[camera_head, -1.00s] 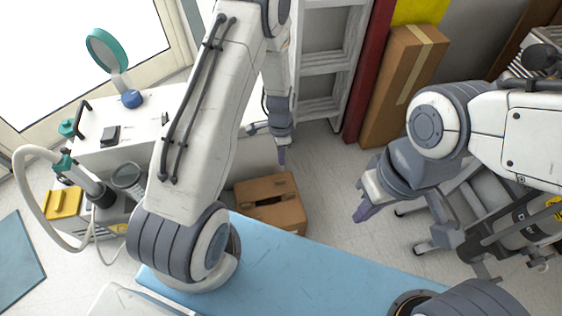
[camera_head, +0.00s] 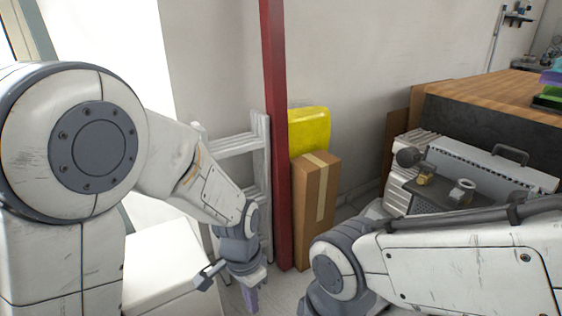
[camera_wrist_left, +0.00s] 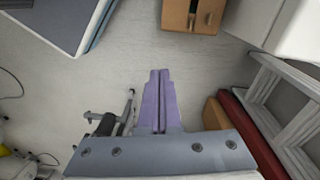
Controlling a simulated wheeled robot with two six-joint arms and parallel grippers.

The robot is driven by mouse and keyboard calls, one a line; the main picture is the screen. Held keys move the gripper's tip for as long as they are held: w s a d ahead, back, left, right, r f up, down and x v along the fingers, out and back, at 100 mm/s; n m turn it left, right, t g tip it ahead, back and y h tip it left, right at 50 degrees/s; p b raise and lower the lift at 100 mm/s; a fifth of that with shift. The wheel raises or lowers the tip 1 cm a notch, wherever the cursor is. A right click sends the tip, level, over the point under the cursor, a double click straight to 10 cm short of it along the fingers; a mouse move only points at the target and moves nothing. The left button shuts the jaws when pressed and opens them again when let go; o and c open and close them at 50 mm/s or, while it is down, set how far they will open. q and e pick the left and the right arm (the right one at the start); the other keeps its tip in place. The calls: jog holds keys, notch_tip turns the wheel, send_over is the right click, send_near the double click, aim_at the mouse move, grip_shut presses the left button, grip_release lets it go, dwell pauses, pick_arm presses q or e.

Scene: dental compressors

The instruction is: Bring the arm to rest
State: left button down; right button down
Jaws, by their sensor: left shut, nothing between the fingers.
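My left arm comes in from the left of the head view and hangs down in front of a white ladder. Its gripper (camera_head: 251,299) points down near the bottom edge. In the left wrist view the purple fingers (camera_wrist_left: 159,75) lie together over the bare grey floor (camera_wrist_left: 200,82), shut and empty. My right arm crosses the lower right of the head view, its forearm roughly level. The right gripper is outside the picture.
The white ladder (camera_head: 262,160), a red post (camera_head: 276,130) and a tall cardboard box (camera_head: 315,215) stand close to the left gripper. A yellow object (camera_head: 310,130) is behind the box. A wood-topped bench (camera_head: 480,95) and grey equipment (camera_head: 495,172) are at right.

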pick_arm(q)
jog(key=s+d+r+n, duration=0.1)
jog(key=s+r, duration=0.3)
jog(key=s, duration=0.3)
jog(key=s+r+n, duration=0.1)
jog(key=s+r, duration=0.3)
jog(key=s, duration=0.3)
notch_tip(320, 180, up, 37)
jog(key=p, duration=3.6)
jog(key=shift+d+f+p, duration=0.15)
jog(key=shift+d+p, duration=0.05)
jog(key=shift+p, duration=0.1)
jog(key=shift+s, duration=0.1)
